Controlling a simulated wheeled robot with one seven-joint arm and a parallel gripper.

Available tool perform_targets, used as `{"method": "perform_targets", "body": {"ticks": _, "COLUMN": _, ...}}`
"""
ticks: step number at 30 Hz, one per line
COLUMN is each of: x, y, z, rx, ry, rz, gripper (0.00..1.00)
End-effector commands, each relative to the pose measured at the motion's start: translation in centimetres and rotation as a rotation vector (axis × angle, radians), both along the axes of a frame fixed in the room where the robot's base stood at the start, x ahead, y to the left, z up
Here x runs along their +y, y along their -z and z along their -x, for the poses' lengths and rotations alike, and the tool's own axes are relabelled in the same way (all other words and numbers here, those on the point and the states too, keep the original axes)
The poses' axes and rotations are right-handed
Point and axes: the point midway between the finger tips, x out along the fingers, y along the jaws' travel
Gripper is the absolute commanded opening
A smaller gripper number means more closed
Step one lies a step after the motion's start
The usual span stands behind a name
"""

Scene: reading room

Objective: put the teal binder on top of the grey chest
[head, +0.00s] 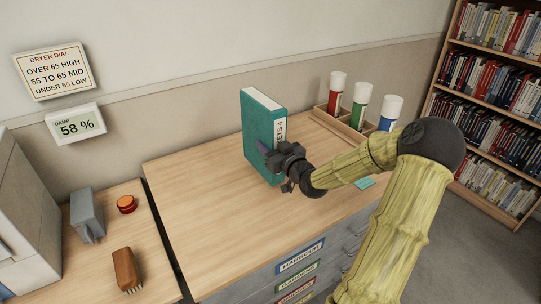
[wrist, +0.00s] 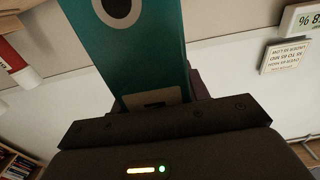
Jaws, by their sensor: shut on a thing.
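The teal binder (head: 258,125) is upright at the middle of the wooden top of the grey chest (head: 215,200). I cannot tell whether its bottom edge touches the top or hangs just above it. My gripper (head: 268,152) is shut on the binder's spine side, partly covering the white spine label. In the wrist view the binder (wrist: 145,50) rises from between the jaws, with a dark ringed hole near the top edge of the picture. The chest's drawer fronts carry coloured labels.
A wooden rack (head: 342,128) with red, green and blue white-capped cylinders stands behind and right of the binder. The chest top's left part is clear.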

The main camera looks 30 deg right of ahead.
Motion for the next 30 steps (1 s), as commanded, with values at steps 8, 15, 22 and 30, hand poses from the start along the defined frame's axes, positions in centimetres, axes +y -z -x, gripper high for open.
{"method": "perform_targets", "body": {"ticks": 8, "x": 0.1, "y": 2.0, "z": -0.1, "rx": -0.002, "ry": -0.001, "rz": -0.003, "gripper": 0.01}}
{"method": "perform_targets", "body": {"ticks": 15, "x": 0.7, "y": 3.6, "z": -0.3, "rx": -0.004, "ry": -0.011, "rz": 0.002, "gripper": 0.01}}
{"method": "perform_targets", "body": {"ticks": 22, "x": 0.7, "y": 3.7, "z": -0.3, "rx": -0.004, "ry": -0.012, "rz": 0.002, "gripper": 0.01}}
{"method": "perform_targets", "body": {"ticks": 30, "x": 0.1, "y": 4.0, "z": 0.0, "rx": 0.001, "ry": -0.001, "rz": 0.000, "gripper": 0.67}}
